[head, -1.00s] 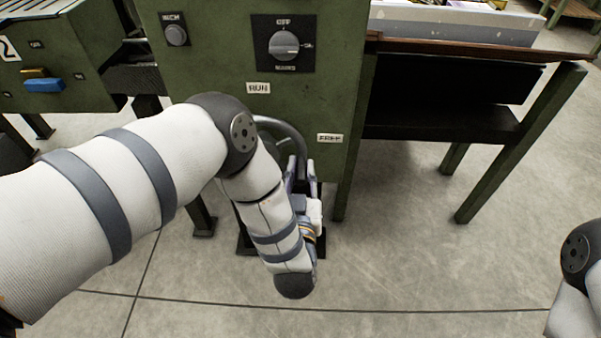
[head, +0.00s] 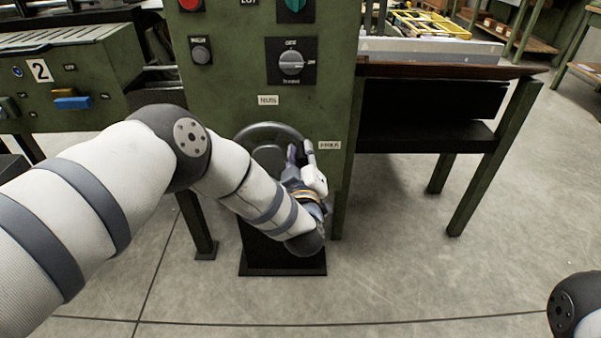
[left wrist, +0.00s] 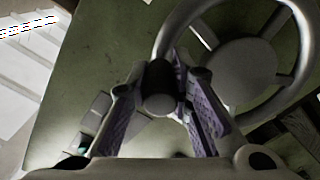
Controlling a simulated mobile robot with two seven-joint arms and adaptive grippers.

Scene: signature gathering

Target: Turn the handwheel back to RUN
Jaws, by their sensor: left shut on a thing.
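The handwheel (head: 262,129) is a grey ring low on the front of the green machine, partly hidden by my left arm. It shows larger in the left wrist view (left wrist: 305,45), with spokes and a round hub. My left gripper (head: 302,152) is at the right side of the wheel. In the left wrist view its purple-padded fingers (left wrist: 158,72) are shut around the wheel's dark knob (left wrist: 160,92). The RUN label (head: 268,100) is above the wheel, and a second small label (head: 329,145) is to its right. My right gripper is out of view.
A rotary switch (head: 291,63) and a push button (head: 201,52) sit on the panel above. A green-legged table (head: 490,165) stands to the right. A black base plate (head: 283,262) lies on the floor under the wheel. The floor in front is clear.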

